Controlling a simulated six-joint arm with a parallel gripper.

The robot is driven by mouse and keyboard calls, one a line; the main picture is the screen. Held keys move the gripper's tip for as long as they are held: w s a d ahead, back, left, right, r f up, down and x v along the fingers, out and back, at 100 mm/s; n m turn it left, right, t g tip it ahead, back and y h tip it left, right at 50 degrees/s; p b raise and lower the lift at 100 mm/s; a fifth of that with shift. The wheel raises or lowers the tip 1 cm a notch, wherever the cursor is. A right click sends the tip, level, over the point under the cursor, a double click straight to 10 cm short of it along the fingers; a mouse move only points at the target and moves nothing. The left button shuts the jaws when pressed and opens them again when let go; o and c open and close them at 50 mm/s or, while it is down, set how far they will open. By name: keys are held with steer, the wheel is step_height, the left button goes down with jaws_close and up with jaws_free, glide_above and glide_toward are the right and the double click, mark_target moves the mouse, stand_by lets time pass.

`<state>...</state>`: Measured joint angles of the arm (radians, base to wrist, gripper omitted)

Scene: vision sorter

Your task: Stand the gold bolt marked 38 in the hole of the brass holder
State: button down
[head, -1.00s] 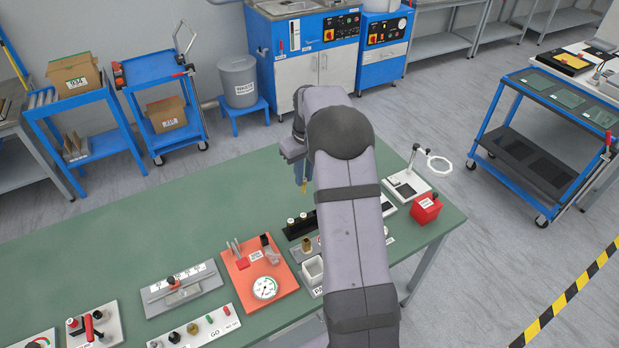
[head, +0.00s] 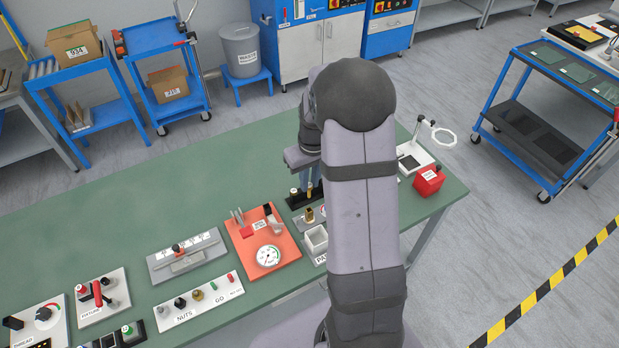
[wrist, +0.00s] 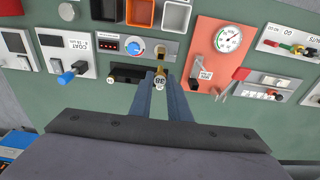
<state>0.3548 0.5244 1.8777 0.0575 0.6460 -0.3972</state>
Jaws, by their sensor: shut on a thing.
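The gold bolt marked 38 (wrist: 159,84) is held between the two blue fingers of my gripper (wrist: 160,88), its marked head facing the wrist camera. In the head view the bolt (head: 311,189) shows as a small gold piece at the fingertips of my gripper (head: 313,186), partly hidden by my arm. The brass holder (head: 310,214) stands on a grey unit just in front of the gripper. In the wrist view the holder (wrist: 170,53) is a little above the bolt. The bolt looks apart from the holder; the hole cannot be made out.
A black rack (wrist: 127,74) with another bolt in it lies close beside the fingers. The orange board (head: 245,237) with a dial gauge is left of the holder, and a white open bin (head: 317,238) is in front. The green table (head: 130,210) is clear behind the boards.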

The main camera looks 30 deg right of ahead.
mark_target(310, 187)
steer(key=shift+f, duration=0.1)
steer(key=shift+f+b, duration=1.95)
steer(key=shift+f, duration=0.3)
steer(key=shift+f+b, duration=0.3)
steer(key=shift+f, duration=0.25)
steer(key=shift+f+b, duration=0.95)
steer(key=shift+f, duration=0.85)
steer(key=c, duration=1.2)
jaws_free()
steer(key=shift+r, duration=0.1)
steer(key=shift+r+p, duration=3.25)
steer(key=shift+r, duration=0.7)
